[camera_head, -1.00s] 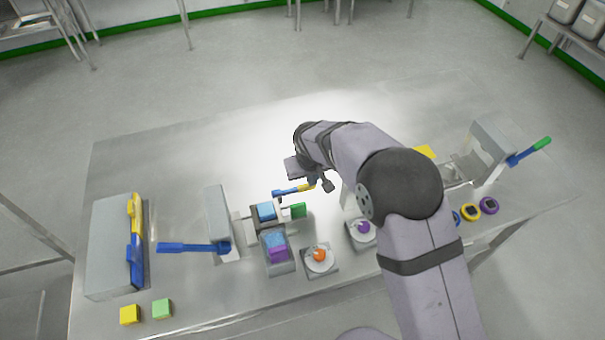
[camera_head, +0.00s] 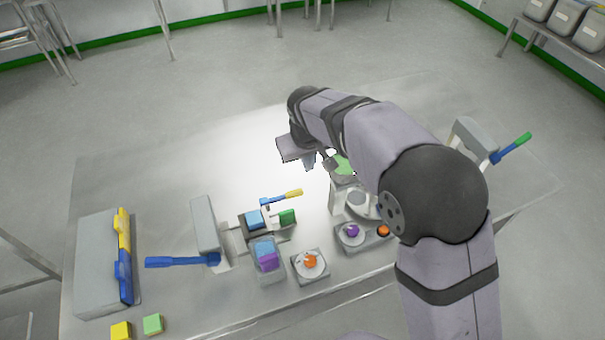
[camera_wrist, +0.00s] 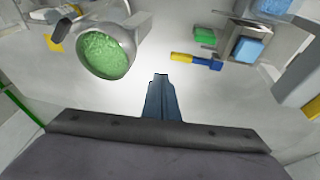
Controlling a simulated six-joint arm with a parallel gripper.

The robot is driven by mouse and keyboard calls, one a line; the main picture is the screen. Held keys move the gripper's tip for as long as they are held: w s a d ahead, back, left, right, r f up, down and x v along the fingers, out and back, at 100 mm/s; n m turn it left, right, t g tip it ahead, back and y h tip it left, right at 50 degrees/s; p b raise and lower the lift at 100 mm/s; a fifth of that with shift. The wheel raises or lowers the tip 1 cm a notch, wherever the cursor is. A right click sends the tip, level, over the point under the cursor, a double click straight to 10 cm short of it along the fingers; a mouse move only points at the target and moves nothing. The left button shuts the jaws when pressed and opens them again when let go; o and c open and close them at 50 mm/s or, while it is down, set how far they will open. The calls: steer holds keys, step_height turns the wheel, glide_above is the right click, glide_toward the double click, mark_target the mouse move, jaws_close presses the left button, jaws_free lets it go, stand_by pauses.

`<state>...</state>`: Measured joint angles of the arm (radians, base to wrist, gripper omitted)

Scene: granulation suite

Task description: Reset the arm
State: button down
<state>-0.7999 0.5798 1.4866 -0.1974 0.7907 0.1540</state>
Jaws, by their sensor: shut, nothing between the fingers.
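My gripper (camera_wrist: 160,82) shows in the wrist view with its fingers together and nothing between them. In the head view my gripper (camera_head: 309,166) hangs above the middle of the steel table (camera_head: 180,160), apart from the objects. A small blue-and-yellow tool (camera_head: 282,197) lies to its lower left, and it also shows in the wrist view (camera_wrist: 196,61). A round dish of green granules (camera_wrist: 103,52) is left of the fingers in the wrist view. In the head view that green dish (camera_head: 343,166) is partly hidden by my arm.
A grey box (camera_head: 97,260) with blue and yellow handles stands at left. A blue-handled press (camera_head: 207,228), an open-topped bin (camera_head: 267,270) and dishes with an orange piece (camera_head: 310,262) and a purple piece (camera_head: 351,232) stand along the front. The table's back is clear.

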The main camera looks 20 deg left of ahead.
steer(key=shift+d+r, duration=0.25)
steer(key=shift+r, duration=0.4)
steer(key=shift+d+r, duration=0.25)
steer(key=shift+r, duration=0.4)
steer(key=s+d+f+g+h, duration=0.2)
steer(key=s+d+f+g, duration=0.1)
steer(key=s+d+f, duration=0.8)
steer(key=s+d+m+g, duration=0.1)
steer(key=s+d+m, duration=0.1)
steer(key=s+d, duration=0.45)
steer(key=s+d+m+g, duration=0.1)
steer(key=s+d+m, duration=0.15)
steer(key=d, duration=0.75)
steer(key=w+d+r+m+t, duration=0.1)
steer(key=d+r+m, duration=0.3)
steer(key=d, duration=0.4)
steer(key=shift+w+d+y, duration=0.2)
steer(key=shift+y, duration=0.2)
